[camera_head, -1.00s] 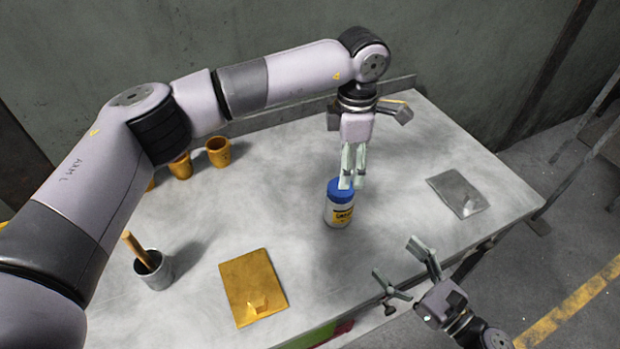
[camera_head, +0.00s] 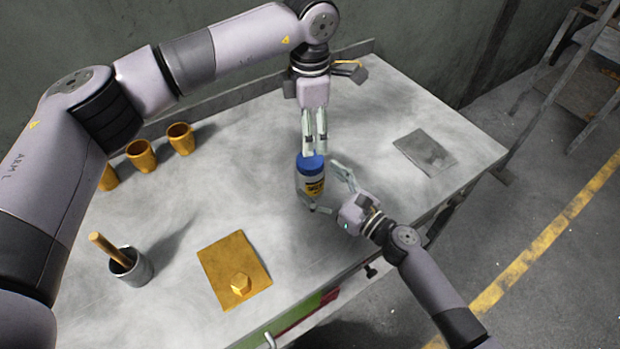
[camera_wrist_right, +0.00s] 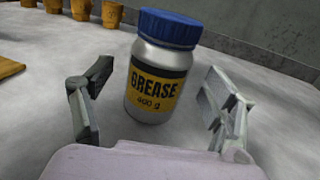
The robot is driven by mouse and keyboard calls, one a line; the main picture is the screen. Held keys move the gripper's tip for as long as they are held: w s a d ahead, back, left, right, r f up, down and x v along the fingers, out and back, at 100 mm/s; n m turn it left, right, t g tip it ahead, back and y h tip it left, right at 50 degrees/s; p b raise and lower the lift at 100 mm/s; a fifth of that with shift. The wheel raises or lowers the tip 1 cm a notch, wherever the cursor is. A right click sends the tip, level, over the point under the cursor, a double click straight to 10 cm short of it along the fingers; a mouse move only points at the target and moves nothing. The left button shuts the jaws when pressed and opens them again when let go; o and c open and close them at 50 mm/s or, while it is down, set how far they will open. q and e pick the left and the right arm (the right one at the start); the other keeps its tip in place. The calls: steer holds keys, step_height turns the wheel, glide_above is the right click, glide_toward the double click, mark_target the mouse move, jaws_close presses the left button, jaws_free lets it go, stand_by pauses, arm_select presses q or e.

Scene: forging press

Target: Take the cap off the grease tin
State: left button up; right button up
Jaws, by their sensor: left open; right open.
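The grease tin (camera_head: 311,182) stands upright on the table, a silver jar with a yellow and black label. Its blue cap (camera_head: 311,163) is on top. The tin (camera_wrist_right: 157,85) and cap (camera_wrist_right: 170,27) fill the middle of the right wrist view. My left gripper (camera_head: 315,150) points down right at the cap, its fingers close together in the picture; whether they touch the cap I cannot tell. My right gripper (camera_head: 326,188) is open, low at the tin's right side. In the wrist view its fingers are spread on either side of the tin, with gaps showing.
Several orange cups (camera_head: 141,155) stand at the back left. A metal pot (camera_head: 137,268) with a wooden handle is at front left. A yellow plate (camera_head: 222,258) with a yellow hex block (camera_head: 241,284) lies in front. A grey plate (camera_head: 425,152) lies at the right.

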mark_target(319, 182)
steer(key=shift+x, duration=1.75)
steer(key=shift+c, duration=0.4)
